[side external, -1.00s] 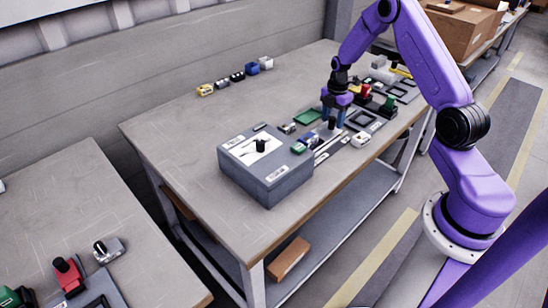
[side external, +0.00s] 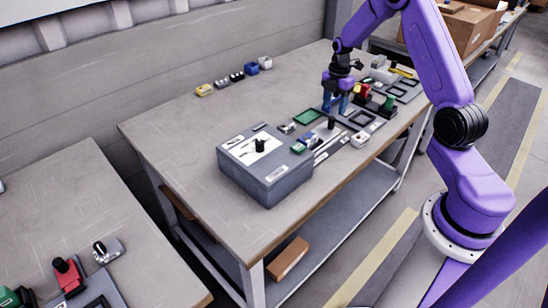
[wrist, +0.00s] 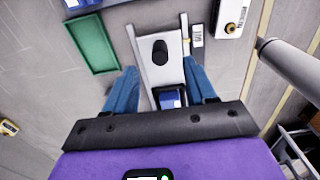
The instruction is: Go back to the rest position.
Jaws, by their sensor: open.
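My gripper (side external: 335,103) hangs above the far right part of the table, fingers pointing down. In the wrist view its two blue fingers (wrist: 160,67) are spread apart with nothing held between them. A black upright handle-like piece (side external: 331,123) stands just below and apart from the fingers. In the wrist view this black piece (wrist: 160,50) stands on a pale narrow plate between two rails, ahead of the fingertips. A small blue-and-black part (wrist: 170,98) shows between the fingers, lower down.
A grey box (side external: 283,188) with a black knob stands at the table's near edge. A green tray (side external: 308,117), a white switch box (side external: 360,140) and red and green button units crowd around my gripper. Several small blocks line the back. The table's left part is clear.

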